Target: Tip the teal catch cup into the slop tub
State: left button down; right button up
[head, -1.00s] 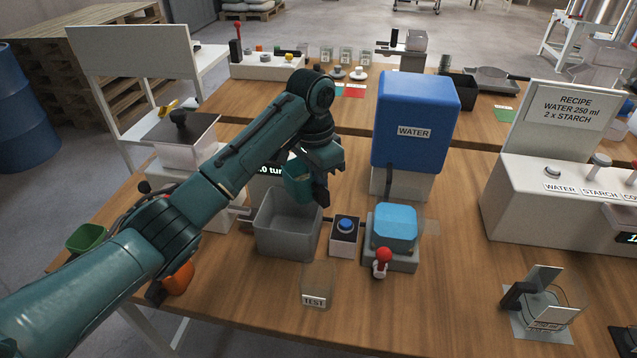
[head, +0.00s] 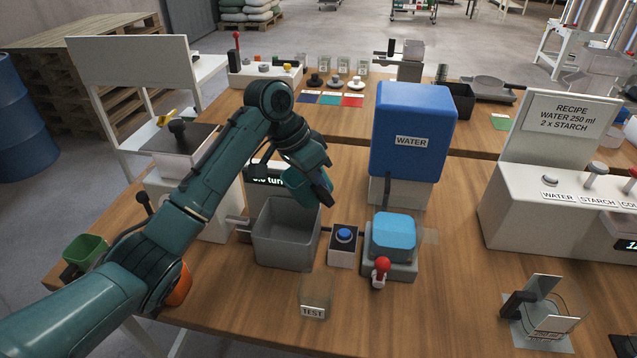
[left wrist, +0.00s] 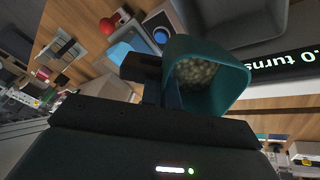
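The teal catch cup (head: 299,187) is held by my left gripper (head: 318,186), over the back part of the grey slop tub (head: 287,250). The cup looks tilted in the head view. In the left wrist view the cup (left wrist: 232,72) shows its open mouth, with pale grainy contents inside. The dark gripper fingers (left wrist: 160,82) are closed at its side there. The tub (left wrist: 228,22) shows behind the cup. No contents are seen falling. My right gripper is in neither view.
A box with a blue button (head: 344,238) stands right of the tub, then a blue-topped unit with a red knob (head: 381,266). The blue WATER tank (head: 413,130) stands behind. A clear TEST cup (head: 316,292) is in front.

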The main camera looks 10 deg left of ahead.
pick_arm(q)
jog(key=shift+r+h, duration=0.2)
jog(key=shift+h, duration=0.2)
jog(key=shift+a+r+t+h, duration=0.1)
jog(key=shift+r+t+h, duration=0.2)
jog(key=shift+h, duration=0.3)
jog(key=shift+a+r+h, duration=0.1)
jog(key=shift+a+h, duration=0.05)
jog(key=shift+h, duration=0.45)
jog(key=shift+s, duration=0.1)
jog(key=shift+h, duration=0.4)
jog(key=shift+r+t, duration=0.1)
jog(key=shift+t, duration=0.2)
